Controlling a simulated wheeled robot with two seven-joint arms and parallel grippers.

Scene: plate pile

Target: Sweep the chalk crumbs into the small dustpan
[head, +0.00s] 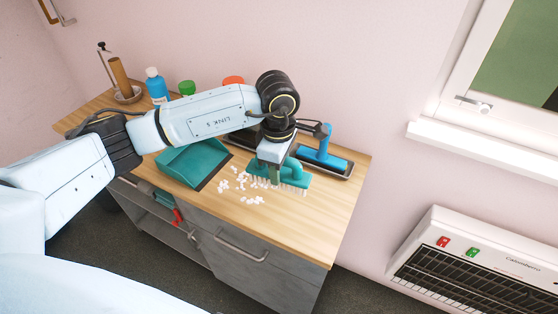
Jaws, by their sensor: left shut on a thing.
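The white chalk crumbs (243,186) lie loose on the wooden counter, between the dustpan and the brush. The teal dustpan (193,164) lies on the counter to their left, its dark front lip towards the crumbs. My left gripper (272,170) points down, shut on a teal brush (295,175) with pale bristles. The bristles are at the counter, beside the right edge of the crumbs; I cannot tell whether they touch it. My left arm covers part of the counter behind the dustpan. My right gripper is not in view.
A dark tray with a blue handled tool (322,150) stands right of the brush. A blue bottle (157,86), green lid (187,88), red lid (233,80) and paper-roll holder (122,80) stand at the back. The counter's front right (315,225) is clear.

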